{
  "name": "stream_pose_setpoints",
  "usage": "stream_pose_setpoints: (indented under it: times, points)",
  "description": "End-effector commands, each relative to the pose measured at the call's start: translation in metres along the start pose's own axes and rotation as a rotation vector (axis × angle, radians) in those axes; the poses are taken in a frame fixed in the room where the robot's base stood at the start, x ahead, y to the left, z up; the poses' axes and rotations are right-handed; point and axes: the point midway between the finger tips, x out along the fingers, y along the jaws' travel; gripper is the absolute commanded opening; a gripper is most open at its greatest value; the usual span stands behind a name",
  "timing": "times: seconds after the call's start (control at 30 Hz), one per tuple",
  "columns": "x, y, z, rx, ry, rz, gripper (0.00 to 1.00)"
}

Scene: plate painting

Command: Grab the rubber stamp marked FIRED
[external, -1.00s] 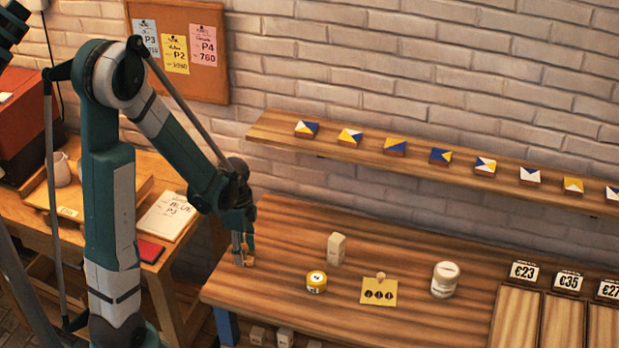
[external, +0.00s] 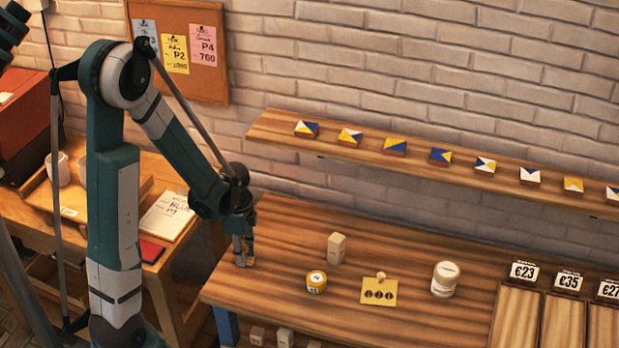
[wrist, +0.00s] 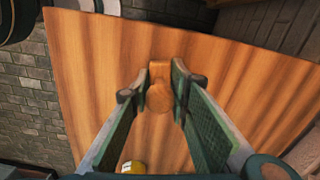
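A small wooden stamp with a round knob (wrist: 159,98) stands near the left end of the wooden table, between my fingertips. No marking on it can be read. My gripper (external: 243,252) points down at the table in the external view. In the wrist view my gripper (wrist: 160,82) has both fingers close against the sides of the stamp, with no clear gap. The stamp appears at table height, largely hidden by the fingers in the external view.
A shelf (external: 268,127) with several tiles runs behind. The table between is clear.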

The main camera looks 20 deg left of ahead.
Motion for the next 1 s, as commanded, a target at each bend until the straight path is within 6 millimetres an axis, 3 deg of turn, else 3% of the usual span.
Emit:
stream_pose_setpoints:
  times: [0.1, 0.63, 1.0]
  points:
    - [0.0, 0.0, 0.0, 0.0, 0.0, 0.0, 0.06]
    - [-0.005, 0.0, 0.0, 0.0, 0.0, 0.0, 0.06]
    - [-0.036, 0.0, 0.0, 0.0, 0.0, 0.0, 0.06]
